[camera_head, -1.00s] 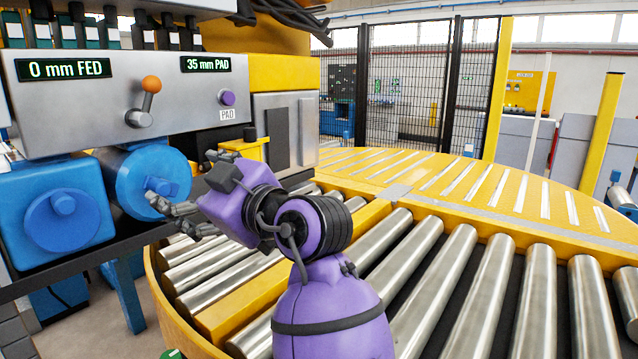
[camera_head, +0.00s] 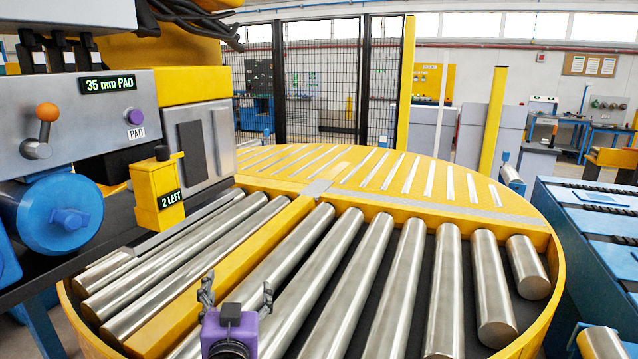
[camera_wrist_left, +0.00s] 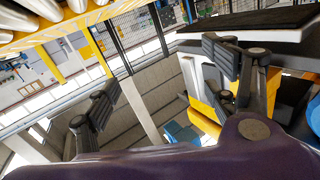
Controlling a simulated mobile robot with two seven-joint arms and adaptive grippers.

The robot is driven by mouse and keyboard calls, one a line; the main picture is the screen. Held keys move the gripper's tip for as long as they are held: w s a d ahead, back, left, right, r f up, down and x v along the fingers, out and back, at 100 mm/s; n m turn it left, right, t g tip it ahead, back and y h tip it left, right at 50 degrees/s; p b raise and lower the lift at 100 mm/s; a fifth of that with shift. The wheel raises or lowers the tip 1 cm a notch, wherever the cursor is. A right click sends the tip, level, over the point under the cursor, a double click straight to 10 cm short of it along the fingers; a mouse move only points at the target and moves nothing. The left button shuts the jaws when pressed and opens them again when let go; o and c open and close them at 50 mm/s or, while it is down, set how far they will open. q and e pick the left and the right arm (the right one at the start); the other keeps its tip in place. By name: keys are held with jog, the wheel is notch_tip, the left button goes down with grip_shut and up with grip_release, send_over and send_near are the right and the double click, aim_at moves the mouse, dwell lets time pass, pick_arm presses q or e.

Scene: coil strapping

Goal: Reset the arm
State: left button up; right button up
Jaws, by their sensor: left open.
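My left gripper (camera_head: 236,297) is at the bottom of the head view, with its purple wrist below it. Its two dark fingers are spread apart with nothing between them. It appears over the near rollers of the yellow turntable (camera_head: 527,224). In the left wrist view the open fingers (camera_wrist_left: 165,95) frame only the background, with no object between them. My right gripper is in neither view.
The grey control panel (camera_head: 70,135) with an orange-knobbed lever (camera_head: 47,112) and purple PAD button (camera_head: 135,117) stands at left. Below are a blue cylinder (camera_head: 50,212) and a yellow box (camera_head: 157,190) reading "2 LEFT". A blue conveyor (camera_head: 590,235) lies at right.

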pick_arm(q)
jog(key=s+f+m+g+h+p, duration=0.1)
jog(key=s+f+g+h+p, duration=0.4)
jog(key=s+f, duration=2.2)
jog(key=s+a+f+g+y, duration=0.1)
jog(key=s+f+g, duration=0.1)
jog(key=s, duration=0.6)
jog(key=s+a+f+g+y, duration=0.1)
jog(key=s+a+f, duration=0.1)
jog(key=s, duration=0.6)
jog(key=shift+s+f+g, duration=0.4)
jog(key=shift+f, duration=0.25)
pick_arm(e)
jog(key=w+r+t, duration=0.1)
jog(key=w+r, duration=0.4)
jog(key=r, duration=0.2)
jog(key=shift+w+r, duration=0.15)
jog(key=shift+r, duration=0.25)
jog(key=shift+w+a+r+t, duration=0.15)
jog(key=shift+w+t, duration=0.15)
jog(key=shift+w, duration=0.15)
pick_arm(q)
jog(key=shift+a, duration=0.1)
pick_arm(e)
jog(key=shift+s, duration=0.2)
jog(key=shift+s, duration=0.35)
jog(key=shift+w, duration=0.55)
